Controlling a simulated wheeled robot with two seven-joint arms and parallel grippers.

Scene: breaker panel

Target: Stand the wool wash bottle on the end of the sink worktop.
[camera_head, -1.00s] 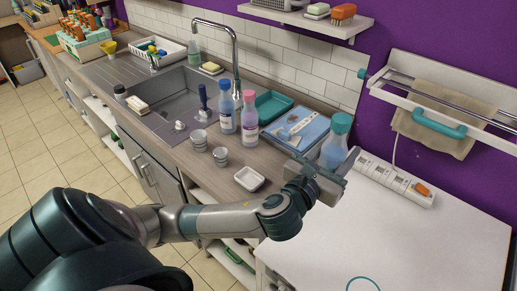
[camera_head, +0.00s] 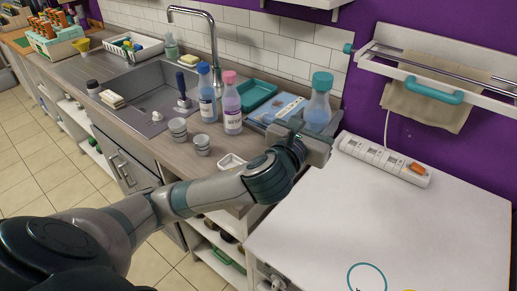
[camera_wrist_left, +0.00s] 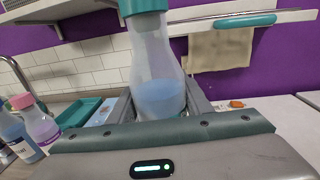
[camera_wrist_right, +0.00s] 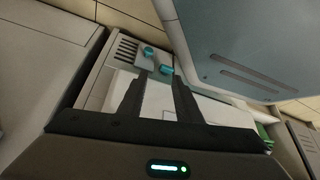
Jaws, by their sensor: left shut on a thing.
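A clear bottle with a teal cap and pale blue liquid (camera_head: 317,109) stands roughly upright in my left gripper (camera_head: 317,136). In the left wrist view the bottle (camera_wrist_left: 157,80) is between the two fingers, its base hidden behind the gripper body. It is at the right end of the sink worktop (camera_head: 205,167), by the white top; I cannot tell whether it touches anything below. No label shows on it, so its name is not readable. My right gripper (camera_wrist_right: 158,85) is open and empty, seen only in its wrist view, low near a pale unit.
A blue-capped bottle (camera_head: 207,95) and a pink-capped bottle (camera_head: 231,105) stand on the worktop. Cups (camera_head: 178,130), a white dish (camera_head: 231,162) and a blue tray (camera_head: 283,107) are near. A power strip (camera_head: 384,160) lies on the mostly clear white top (camera_head: 400,225).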

